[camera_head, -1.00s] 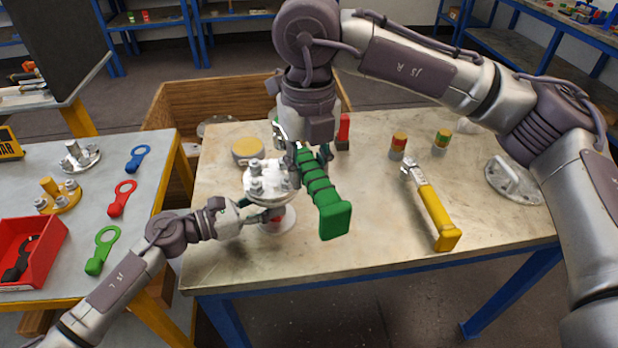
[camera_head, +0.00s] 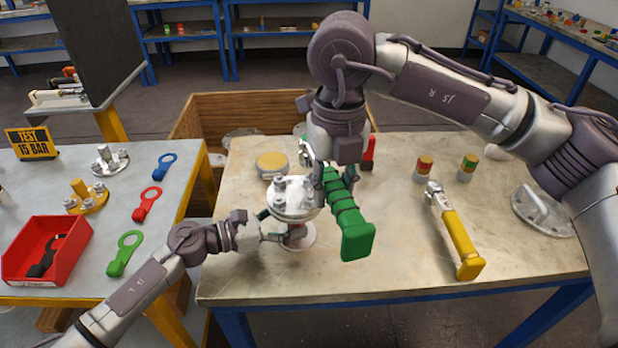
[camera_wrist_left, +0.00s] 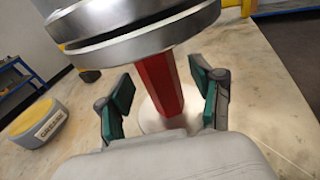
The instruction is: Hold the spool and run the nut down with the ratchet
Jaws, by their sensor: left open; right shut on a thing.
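The spool (camera_head: 290,201) stands upright on the table, with bolts and nuts on its silver top flange. In the left wrist view its red body (camera_wrist_left: 160,85) rises from a pale base to the silver flanges. My left gripper (camera_head: 272,233) is open, its green pads on either side of the red body, with a visible gap at least on the right. My right gripper (camera_head: 325,177) is shut on the green-handled ratchet (camera_head: 350,222), beside the flange's right edge. The ratchet's head and any contact with a nut are hidden behind my gripper.
A yellow-handled tool (camera_head: 456,235) lies to the right. The left table holds a red bin (camera_head: 75,262) and coloured tags.

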